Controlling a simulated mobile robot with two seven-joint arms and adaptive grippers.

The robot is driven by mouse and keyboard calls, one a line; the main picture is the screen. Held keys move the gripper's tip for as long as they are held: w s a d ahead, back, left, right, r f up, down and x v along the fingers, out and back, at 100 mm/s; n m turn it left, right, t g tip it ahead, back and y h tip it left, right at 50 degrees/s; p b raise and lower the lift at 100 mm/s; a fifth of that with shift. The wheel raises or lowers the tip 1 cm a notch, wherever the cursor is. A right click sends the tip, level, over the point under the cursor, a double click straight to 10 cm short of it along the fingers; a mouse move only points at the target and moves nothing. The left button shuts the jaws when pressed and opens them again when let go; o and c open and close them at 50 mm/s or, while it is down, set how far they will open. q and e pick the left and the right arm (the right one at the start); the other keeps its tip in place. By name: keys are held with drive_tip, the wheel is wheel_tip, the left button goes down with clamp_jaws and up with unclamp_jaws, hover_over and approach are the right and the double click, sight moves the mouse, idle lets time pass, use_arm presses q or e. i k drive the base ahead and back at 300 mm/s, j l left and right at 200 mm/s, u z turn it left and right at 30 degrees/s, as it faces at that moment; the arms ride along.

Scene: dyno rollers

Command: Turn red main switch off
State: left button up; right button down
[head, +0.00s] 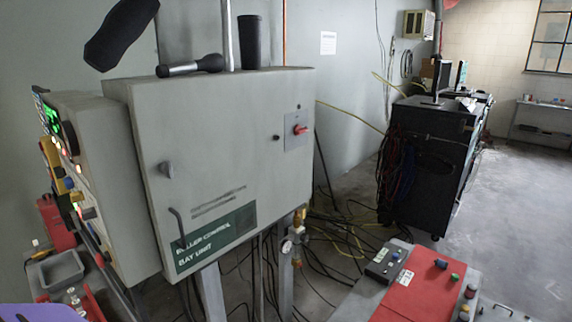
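The red main switch (300,129) is a small red rotary handle on a grey plate (292,142). It sits at the upper right of the front door of the grey control cabinet (230,135). The handle looks roughly level, but its exact setting is too small to read. The cabinet door is closed and carries a green label reading "Roller control bay unit" (215,238). Nothing touches the switch. I make out neither gripper in the head view.
A dark rounded object (120,35) shows above the cabinet; I cannot tell what it is. A panel with lit buttons (70,150) is at left, a red console (410,285) at lower right. Cables (340,225) cover the floor behind.

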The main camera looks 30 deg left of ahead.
sight(299, 130)
drive_tip(key=u, duration=1.25)
